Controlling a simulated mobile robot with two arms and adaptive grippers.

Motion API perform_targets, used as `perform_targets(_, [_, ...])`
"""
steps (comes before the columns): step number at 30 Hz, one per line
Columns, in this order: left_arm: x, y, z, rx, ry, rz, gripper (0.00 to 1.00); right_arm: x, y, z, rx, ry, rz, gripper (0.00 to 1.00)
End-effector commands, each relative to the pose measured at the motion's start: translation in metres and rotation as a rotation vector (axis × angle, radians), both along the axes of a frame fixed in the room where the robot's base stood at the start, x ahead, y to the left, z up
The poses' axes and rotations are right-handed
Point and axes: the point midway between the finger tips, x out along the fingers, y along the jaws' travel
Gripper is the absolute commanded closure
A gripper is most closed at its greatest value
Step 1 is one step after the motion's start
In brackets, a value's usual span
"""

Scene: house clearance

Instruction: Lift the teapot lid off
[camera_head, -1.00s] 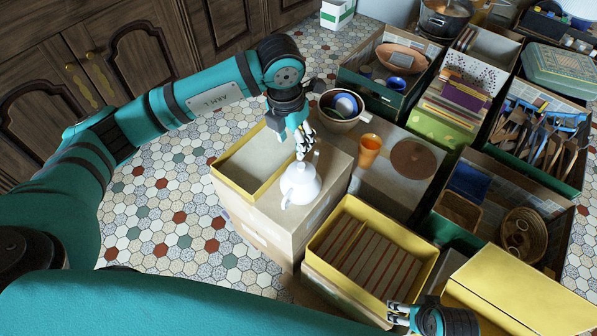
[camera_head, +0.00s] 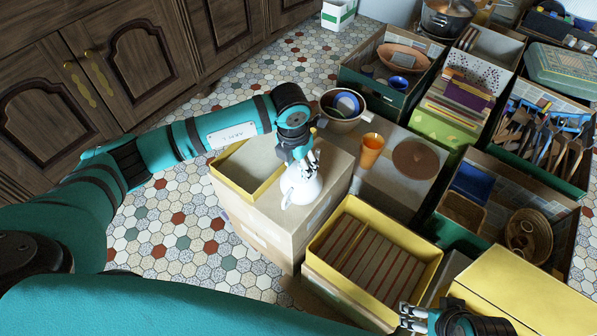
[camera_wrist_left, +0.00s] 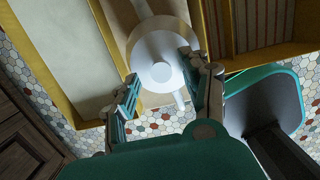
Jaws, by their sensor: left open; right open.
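The white teapot (camera_head: 300,190) stands upright on a cardboard box in the head view, partly hidden by my left gripper. In the left wrist view the teapot (camera_wrist_left: 140,45) shows from above, with its round lid (camera_wrist_left: 160,62) in the middle and a thin spout or handle pointing down. My left gripper (camera_head: 306,165) is over the top of the teapot. In the wrist view its two open fingers (camera_wrist_left: 163,88) lie either side of the lid's near edge. I cannot tell whether they touch it. My right gripper (camera_head: 408,318) is open and empty at the bottom right.
An empty yellow-rimmed tray (camera_head: 240,195) sits beside the teapot on the cardboard box (camera_head: 262,228). An orange cup (camera_head: 371,150) and a bowl (camera_head: 342,125) stand behind. A yellow striped crate (camera_head: 400,285) is at the front right. Several filled crates lie further right.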

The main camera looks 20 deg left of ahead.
Motion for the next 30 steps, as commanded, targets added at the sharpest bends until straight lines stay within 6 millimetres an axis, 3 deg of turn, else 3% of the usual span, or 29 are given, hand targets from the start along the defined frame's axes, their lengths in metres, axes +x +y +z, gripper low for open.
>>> perform_targets(3, [0.0, 0.0, 0.0, 0.0, 0.0, 0.0, 0.54, 0.0, 0.0, 0.0, 0.0, 0.0, 0.0, 0.2])
perform_targets(14, [0.0, 0.0, 0.001, 0.001, 0.0, 0.001, 1.0, 0.0, 0.0, 0.0, 0.0, 0.001, 0.0, 0.2])
perform_targets(24, [0.0, 0.001, 0.002, 0.002, -0.001, 0.001, 1.0, 0.0, 0.0, 0.0, 0.0, 0.001, 0.0, 0.2])
perform_targets(30, [0.001, 0.001, 0.015, 0.001, -0.002, 0.002, 1.0, 0.003, 0.0, -0.002, 0.001, -0.006, 0.0, 0.2])
